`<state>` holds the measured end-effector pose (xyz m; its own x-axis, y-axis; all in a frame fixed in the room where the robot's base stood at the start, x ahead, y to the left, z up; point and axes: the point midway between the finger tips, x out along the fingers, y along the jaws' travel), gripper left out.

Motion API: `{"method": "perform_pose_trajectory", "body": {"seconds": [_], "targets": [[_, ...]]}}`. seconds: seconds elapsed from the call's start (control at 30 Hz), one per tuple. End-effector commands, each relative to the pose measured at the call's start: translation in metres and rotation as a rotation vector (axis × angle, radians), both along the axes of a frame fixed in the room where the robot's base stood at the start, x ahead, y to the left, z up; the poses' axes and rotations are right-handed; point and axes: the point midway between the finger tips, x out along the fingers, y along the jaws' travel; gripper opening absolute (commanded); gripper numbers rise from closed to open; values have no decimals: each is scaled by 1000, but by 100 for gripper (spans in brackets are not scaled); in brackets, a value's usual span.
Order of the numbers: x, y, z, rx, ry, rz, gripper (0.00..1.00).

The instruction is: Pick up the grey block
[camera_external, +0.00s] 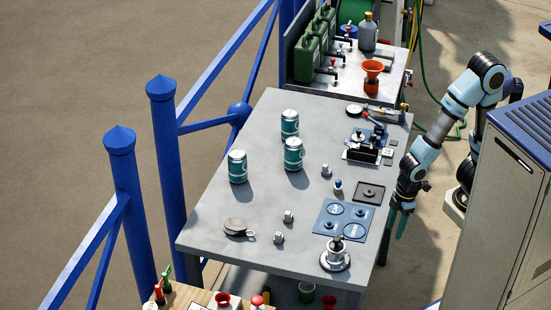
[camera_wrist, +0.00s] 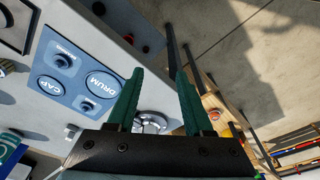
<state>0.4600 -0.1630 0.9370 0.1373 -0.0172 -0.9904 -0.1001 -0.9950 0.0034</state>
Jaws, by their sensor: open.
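Several small grey pieces lie on the grey table (camera_external: 215,215). One (camera_external: 288,216) is near the table's middle front, one (camera_external: 279,238) is just in front of it, and another (camera_external: 326,170) is farther back. At this size I cannot tell which is the grey block. A small grey piece (camera_wrist: 72,130) also shows at the lower left in the wrist view. My gripper (camera_external: 397,225) hangs beyond the table's right edge, pointing down, apart from all of them. In the wrist view its green fingers (camera_wrist: 160,76) are spread and empty.
A blue panel (camera_external: 343,221) marked DRUM and CAP in the wrist view (camera_wrist: 78,72) lies near the right edge. A round metal fitting (camera_external: 335,261) stands in front of it. Several teal cans (camera_external: 238,167) stand at left. A grey cabinet (camera_external: 500,200) stands right of the arm.

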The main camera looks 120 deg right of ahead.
Motion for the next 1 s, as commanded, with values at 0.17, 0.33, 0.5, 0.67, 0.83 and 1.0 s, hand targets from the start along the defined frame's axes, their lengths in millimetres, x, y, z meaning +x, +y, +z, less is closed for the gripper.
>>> {"method": "perform_pose_trajectory", "body": {"seconds": [0.17,0.33,0.5,0.67,0.83,1.0], "targets": [[0,0,0,0,0,0,51],[0,0,0,0,0,0,57],[0,0,0,0,-1,0,57],[10,-13,1,-11,-27,-5,57],[38,-70,-4,-91,-130,-10,57],[49,-154,-9,-277,-231,15,57]]}}
